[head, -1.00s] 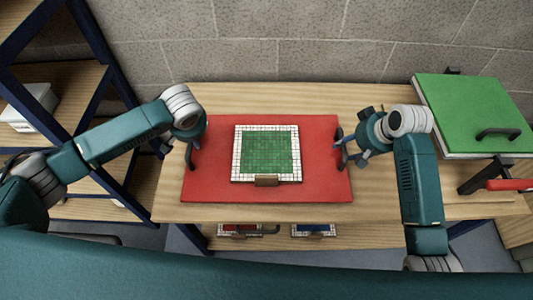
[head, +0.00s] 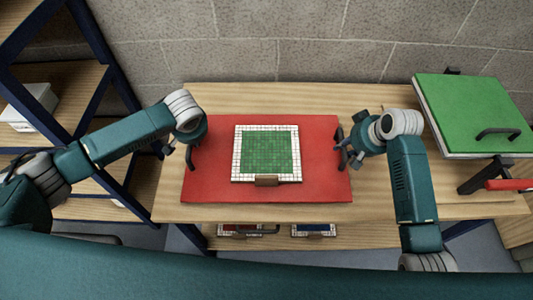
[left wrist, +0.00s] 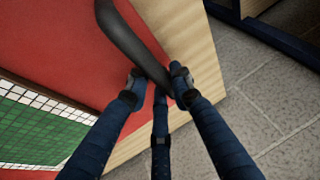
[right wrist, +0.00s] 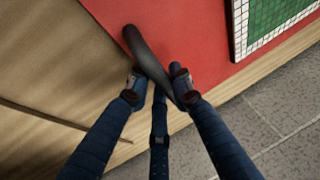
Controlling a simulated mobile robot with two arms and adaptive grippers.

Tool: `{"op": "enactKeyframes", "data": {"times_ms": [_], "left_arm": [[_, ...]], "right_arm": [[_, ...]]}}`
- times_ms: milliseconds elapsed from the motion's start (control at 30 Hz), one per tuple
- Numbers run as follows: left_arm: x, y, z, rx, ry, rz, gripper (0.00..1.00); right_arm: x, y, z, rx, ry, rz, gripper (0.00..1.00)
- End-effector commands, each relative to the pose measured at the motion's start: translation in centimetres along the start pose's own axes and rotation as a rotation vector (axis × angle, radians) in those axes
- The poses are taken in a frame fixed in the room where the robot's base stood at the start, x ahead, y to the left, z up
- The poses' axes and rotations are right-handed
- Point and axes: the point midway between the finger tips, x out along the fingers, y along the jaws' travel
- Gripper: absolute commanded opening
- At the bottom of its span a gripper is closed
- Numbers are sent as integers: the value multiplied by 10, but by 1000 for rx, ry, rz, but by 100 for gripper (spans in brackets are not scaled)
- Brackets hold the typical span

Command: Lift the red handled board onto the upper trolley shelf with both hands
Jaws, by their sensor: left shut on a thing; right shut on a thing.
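The red handled board (head: 315,190) lies flat on the wooden top (head: 400,212) in the head view, with a dark handle at each side. A white-edged panel with a green mosaic (head: 267,152) lies on it. My left gripper (head: 190,150) is at the board's left handle; in the left wrist view its fingers (left wrist: 157,88) are shut on that dark handle (left wrist: 128,38). My right gripper (head: 347,150) is at the right handle; in the right wrist view its fingers (right wrist: 156,88) are shut on that handle (right wrist: 146,55). The board looks level; I see no clear gap beneath it.
A green board (head: 465,105) with a dark handle sits raised at the right. A red-handled thing (head: 510,184) is below it. A dark blue rack (head: 105,50) with wooden shelves and a white box (head: 30,108) stands left. Smaller mosaic panels (head: 313,230) lie on a lower shelf. A block wall is behind.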

Motion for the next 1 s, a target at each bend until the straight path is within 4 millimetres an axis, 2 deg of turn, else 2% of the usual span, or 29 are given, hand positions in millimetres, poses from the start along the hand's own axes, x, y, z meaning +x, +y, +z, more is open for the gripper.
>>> {"op": "enactKeyframes", "data": {"times_ms": [367,1000], "left_arm": [[-4,-3,-4,-11,2,-5,0],[-46,-14,-22,-13,4,-8,0]], "right_arm": [[-6,-3,-5,-2,7,-4,0],[-48,-12,-22,-3,6,-5,0]]}}
